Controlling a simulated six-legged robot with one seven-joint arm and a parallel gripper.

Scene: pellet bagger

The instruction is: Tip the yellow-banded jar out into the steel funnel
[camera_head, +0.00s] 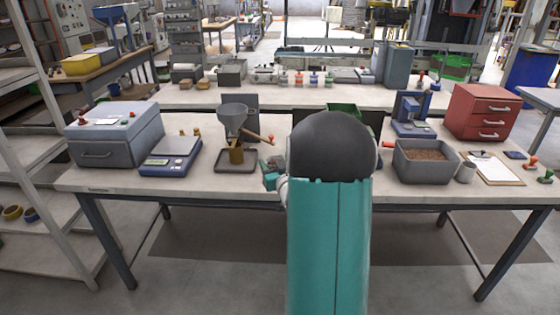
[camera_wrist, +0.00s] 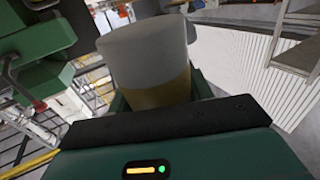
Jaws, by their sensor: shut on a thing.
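In the wrist view, the pale grey jar with a yellow band (camera_wrist: 147,62) sits between the fingers of my gripper (camera_wrist: 160,95). My gripper is shut on it. The jar's far end and contents are hidden. In the head view, the steel funnel (camera_head: 233,117) stands mouth up on its stand above a dark tray (camera_head: 236,167). A small tan container (camera_head: 236,154) is under its spout. My gripper shows in part in the head view (camera_head: 271,177), right of the funnel and apart from it; the jar is hard to make out there.
A blue scale (camera_head: 172,157) and a grey box (camera_head: 115,134) stand left of the funnel. A wooden handle (camera_head: 258,136) reaches right from near the funnel. A grey bin of pellets (camera_head: 425,170) and red drawers (camera_head: 480,112) are at right. My arm hides the table's middle.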

